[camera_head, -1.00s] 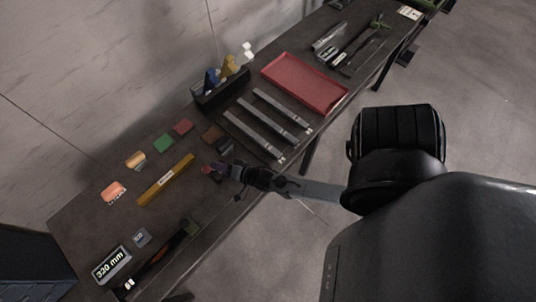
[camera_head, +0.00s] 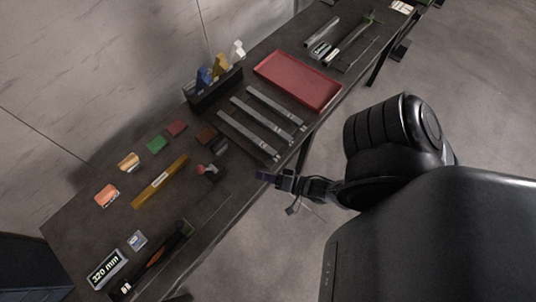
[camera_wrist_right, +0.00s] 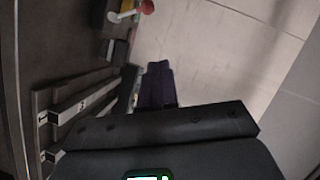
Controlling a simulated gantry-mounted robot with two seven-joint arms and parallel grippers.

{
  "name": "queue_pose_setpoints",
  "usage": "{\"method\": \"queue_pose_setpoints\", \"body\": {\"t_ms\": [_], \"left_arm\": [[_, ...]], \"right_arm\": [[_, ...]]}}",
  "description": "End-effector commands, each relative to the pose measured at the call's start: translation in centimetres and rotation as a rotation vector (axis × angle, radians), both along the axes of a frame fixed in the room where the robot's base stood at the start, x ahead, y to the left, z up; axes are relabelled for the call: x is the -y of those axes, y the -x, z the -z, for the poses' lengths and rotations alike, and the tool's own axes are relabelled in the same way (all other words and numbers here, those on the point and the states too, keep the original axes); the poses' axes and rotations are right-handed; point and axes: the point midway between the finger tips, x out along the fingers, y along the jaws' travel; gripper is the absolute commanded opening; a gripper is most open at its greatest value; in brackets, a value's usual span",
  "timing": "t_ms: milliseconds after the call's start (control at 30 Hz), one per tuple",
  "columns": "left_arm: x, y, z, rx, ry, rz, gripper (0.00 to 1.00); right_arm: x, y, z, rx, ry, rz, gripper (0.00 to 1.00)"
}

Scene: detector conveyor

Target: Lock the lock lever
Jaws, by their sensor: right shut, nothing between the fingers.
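A small lever with a red knob (camera_head: 201,168) stands on the table, beside a dark block, near the table's front edge. In the right wrist view the lever shows a white arm and a red ball end (camera_wrist_right: 146,7) at the top. My right gripper (camera_head: 264,176) has purple fingertips and is to the right of the lever, apart from it, near the table's front edge. Its fingers (camera_wrist_right: 158,85) are together and empty in the wrist view. I cannot tell from the lever's pose whether it is locked. My left gripper is not in view.
Several grey bars (camera_head: 262,121) lie right of the lever, with a red tray (camera_head: 297,80) behind them. A yellow bar (camera_head: 160,181) and coloured blocks lie left. A 320 mm display (camera_head: 105,269) sits at the near left. Open floor lies right of the table.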

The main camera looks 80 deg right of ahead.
Motion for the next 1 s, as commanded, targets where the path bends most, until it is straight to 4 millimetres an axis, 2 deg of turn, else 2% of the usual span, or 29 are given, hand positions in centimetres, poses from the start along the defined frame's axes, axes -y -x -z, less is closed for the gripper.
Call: {"method": "queue_pose_setpoints", "body": {"t_ms": [200, 733, 867, 1000], "left_arm": [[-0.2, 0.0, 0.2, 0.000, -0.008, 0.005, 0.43], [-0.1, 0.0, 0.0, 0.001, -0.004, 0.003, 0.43], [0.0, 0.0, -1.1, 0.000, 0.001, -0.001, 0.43], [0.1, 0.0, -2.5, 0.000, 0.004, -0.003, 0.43]], "right_arm": [[-0.2, 1.2, -0.2, -0.001, 0.000, 0.000, 0.00], [-0.2, 1.1, -0.5, 0.004, 0.001, 0.000, 0.00], [-0.2, -0.6, -2.3, 0.039, 0.004, -0.006, 0.00], [-1.4, -4.0, -5.8, 0.116, -0.003, -0.041, 0.00]]}}
